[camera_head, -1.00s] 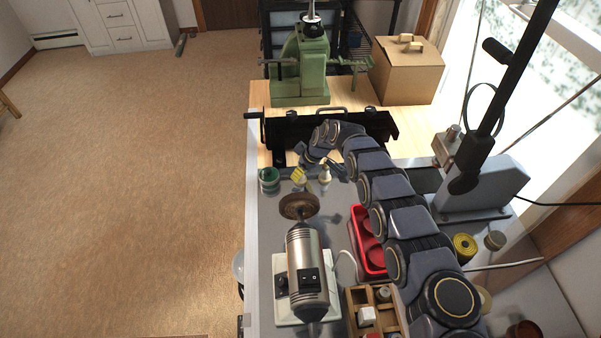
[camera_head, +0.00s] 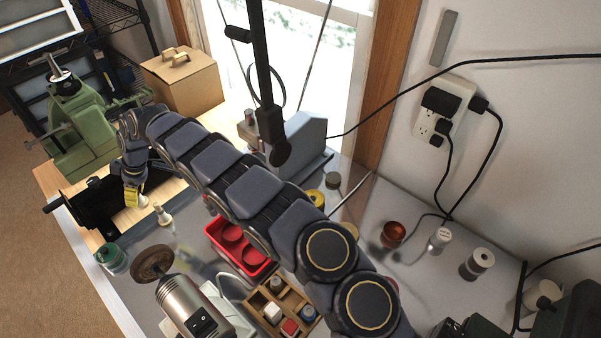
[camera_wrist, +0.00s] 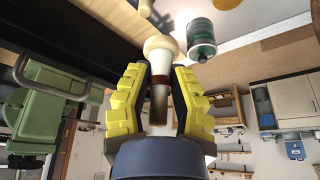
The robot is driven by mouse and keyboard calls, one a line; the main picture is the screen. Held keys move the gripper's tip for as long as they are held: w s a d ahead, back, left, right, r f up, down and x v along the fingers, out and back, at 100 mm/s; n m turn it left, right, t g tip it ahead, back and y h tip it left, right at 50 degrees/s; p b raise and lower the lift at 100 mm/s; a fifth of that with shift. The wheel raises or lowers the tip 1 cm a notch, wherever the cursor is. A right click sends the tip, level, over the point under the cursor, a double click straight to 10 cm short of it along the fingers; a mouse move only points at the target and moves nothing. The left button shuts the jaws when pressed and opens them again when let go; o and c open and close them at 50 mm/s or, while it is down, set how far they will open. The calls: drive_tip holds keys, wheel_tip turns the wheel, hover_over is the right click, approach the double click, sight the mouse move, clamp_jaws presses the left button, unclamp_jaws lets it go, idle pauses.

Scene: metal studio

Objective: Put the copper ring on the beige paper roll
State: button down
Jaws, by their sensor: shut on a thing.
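My gripper (camera_head: 133,197), with yellow-backed fingers, is at the far end of the bench in the head view. In the wrist view its fingers (camera_wrist: 158,82) are shut on a brown, copper-coloured ring (camera_wrist: 149,83). A pale, partly brown shaft shows within the fingers, and a cream knob (camera_wrist: 160,47) lies beyond them. I cannot tell whether the ring is around the shaft.
A cream peg-like piece (camera_head: 163,216) and a green jar (camera_head: 112,259) stand near my gripper. A polishing motor (camera_head: 192,307), red tray (camera_head: 222,231), wooden compartment box (camera_head: 262,299) and copper-coloured cup (camera_head: 393,232) are on the bench.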

drive_tip(key=w+d+r+m+t, duration=0.1)
drive_tip(key=w+d+r+m, duration=0.15)
drive_tip(key=d, duration=0.65)
drive_tip(key=w+d+r+m, duration=0.1)
drive_tip(key=w+d+r, duration=0.3)
drive_tip(key=d, duration=0.4)
drive_tip(key=s+d+f+m+t+h, duration=0.15)
drive_tip(key=d+m, duration=0.35)
drive_tip(key=d, duration=1)
drive_tip(key=s+d+f+m+t+h, duration=0.15)
drive_tip(key=d+m, duration=0.35)
drive_tip(key=d, duration=1.1)
wheel_tip(320, 180, up, 10)
drive_tip(key=m+h, duration=0.4)
drive_tip(key=m, duration=0.8)
hover_over(551, 283)
drive_tip(key=s+a, duration=0.1)
drive_tip(key=s, duration=0.1)
drive_tip(key=f, duration=1.7)
drive_tip(key=shift+w, duration=0.3)
